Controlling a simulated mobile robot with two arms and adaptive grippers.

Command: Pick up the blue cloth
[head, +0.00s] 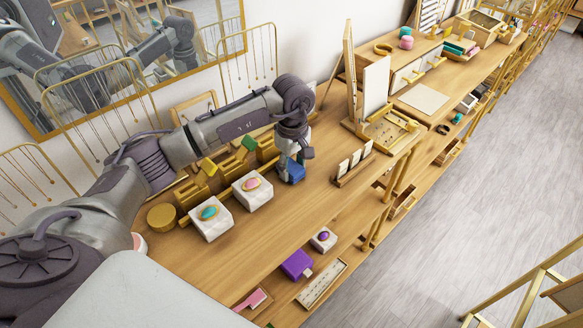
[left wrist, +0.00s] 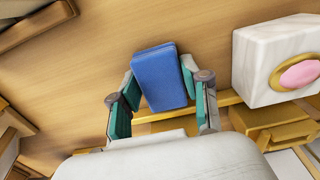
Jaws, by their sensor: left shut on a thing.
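The blue cloth (head: 294,173) is a small, thick folded block at the wooden counter, in the middle of the head view. It also shows in the left wrist view (left wrist: 159,77), between the fingers. My left gripper (head: 287,164) reaches down over the counter from the left and is shut on the cloth. In the left wrist view the gripper's teal-padded fingers (left wrist: 158,88) are on both sides of it. I cannot tell whether the cloth touches the counter. My right gripper is not in view.
White blocks with a pink oval (head: 251,183) and a teal oval (head: 208,213) stand left of the gripper. A gold stepped holder (head: 196,188) is behind them. A small card rack (head: 354,163) stands right. The counter front (head: 285,215) is clear.

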